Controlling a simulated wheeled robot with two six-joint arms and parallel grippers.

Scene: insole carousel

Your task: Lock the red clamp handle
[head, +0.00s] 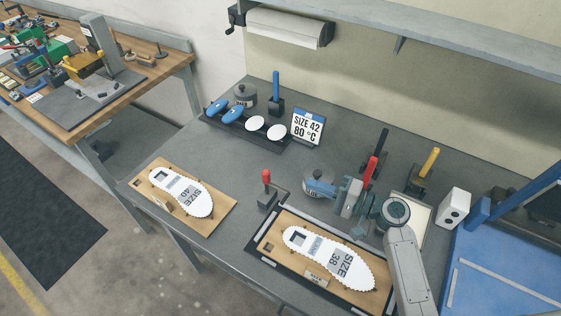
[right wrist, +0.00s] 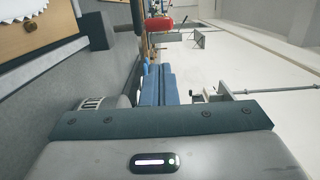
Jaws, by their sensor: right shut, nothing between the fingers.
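The red clamp handle (head: 266,176) stands upright on a small dark clamp (head: 267,198), at the back left corner of the board with the SIZE 38 insole (head: 325,257). In the right wrist view the red handle (right wrist: 158,24) lies straight beyond the fingertips, with a dark clamp block (right wrist: 97,30) to its left. My right gripper (head: 318,188) is shut and empty. Its blue fingers point left toward the handle, with a gap between them. The shut fingers also show in the right wrist view (right wrist: 165,85). My left gripper is out of view.
A second red handle (head: 371,168) stands behind my right gripper, near a yellow handle (head: 428,160). A board with a SIZE 40 insole (head: 182,192) lies to the left. A SIZE 42 sign (head: 307,127) stands at the back. The table between the boards is clear.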

